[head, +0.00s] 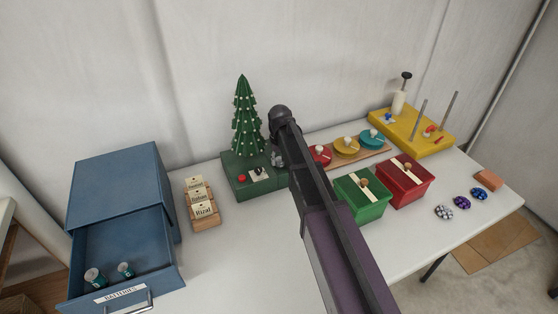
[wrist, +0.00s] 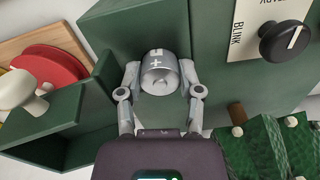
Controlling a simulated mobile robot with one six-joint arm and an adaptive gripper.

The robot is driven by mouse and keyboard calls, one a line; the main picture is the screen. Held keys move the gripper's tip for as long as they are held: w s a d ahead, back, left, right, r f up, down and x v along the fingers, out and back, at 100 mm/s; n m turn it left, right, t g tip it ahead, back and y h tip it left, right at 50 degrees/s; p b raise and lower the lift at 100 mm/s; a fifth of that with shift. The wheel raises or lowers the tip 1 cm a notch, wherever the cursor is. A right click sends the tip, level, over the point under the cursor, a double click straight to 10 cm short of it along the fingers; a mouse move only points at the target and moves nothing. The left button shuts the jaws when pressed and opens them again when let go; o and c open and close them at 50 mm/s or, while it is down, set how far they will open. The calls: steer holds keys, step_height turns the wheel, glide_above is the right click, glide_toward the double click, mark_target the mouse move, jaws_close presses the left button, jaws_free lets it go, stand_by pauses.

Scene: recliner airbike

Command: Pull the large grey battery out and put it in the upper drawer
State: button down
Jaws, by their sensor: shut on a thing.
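The large grey battery (wrist: 160,72) shows in the wrist view with a plus mark on its side, at the green box (wrist: 137,22) beneath the small Christmas tree. My gripper (wrist: 160,84) is shut on the battery, one finger on each side. The blue drawer unit (head: 115,180) stands at the left. Its upper drawer (head: 150,256), labelled BATTERIES, is pulled open and holds two small teal batteries (head: 95,277). I cannot tell how deep the grey battery sits in the box.
The tree (head: 243,120) stands on the green box. A wooden card holder (head: 203,215) is between box and drawer unit. Green (head: 362,197) and red (head: 404,182) lidded boxes stand right of my arm. The front middle of the table is clear.

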mark_target(280, 159)
steer(key=shift+r+p, duration=0.6)
steer(key=shift+r, duration=0.05)
stand_by(0.8)
steer(key=shift+r+p, duration=1.9)
steer(key=shift+s, duration=0.15)
